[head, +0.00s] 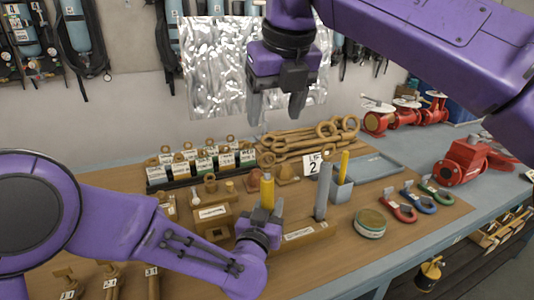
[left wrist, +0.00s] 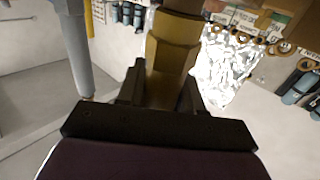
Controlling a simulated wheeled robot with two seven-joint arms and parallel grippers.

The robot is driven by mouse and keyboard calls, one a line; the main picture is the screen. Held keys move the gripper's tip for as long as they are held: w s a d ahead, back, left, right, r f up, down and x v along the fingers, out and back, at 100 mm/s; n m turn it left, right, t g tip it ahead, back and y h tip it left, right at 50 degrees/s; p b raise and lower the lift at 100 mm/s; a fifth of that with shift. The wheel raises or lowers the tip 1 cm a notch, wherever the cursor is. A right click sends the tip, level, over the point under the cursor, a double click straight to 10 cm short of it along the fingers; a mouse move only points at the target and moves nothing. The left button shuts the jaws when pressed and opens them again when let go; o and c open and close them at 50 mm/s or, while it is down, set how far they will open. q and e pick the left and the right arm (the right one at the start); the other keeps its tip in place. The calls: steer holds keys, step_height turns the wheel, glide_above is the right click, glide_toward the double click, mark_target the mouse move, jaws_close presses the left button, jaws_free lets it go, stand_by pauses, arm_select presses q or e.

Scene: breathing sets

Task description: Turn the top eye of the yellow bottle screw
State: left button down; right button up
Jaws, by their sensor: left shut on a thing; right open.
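The yellow bottle screw (head: 267,191) stands upright at the middle of the bench. My left gripper (head: 262,220) is shut on its lower part, with the yellow body rising above the fingers. In the left wrist view the yellow six-sided body (left wrist: 170,55) sits between the fingers of the left gripper (left wrist: 160,92), and a brownish part shows at the top edge. The top eye is too small to make out clearly in the head view. My right gripper (head: 279,105) is open and empty, pointing down, well above the bench in front of the foil sheet.
A grey upright post (head: 323,190) and a grey holder with a yellow rod (head: 344,165) stand to the right. Large brown eye bolts (head: 310,143) lie behind. A round tin (head: 370,223) and coloured shackles (head: 420,199) are farther right. Labelled blocks (head: 200,160) stand behind left.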

mark_target(268, 152)
steer(key=shift+m, duration=0.4)
steer(key=x, duration=1.2)
steer(key=c, duration=1.1)
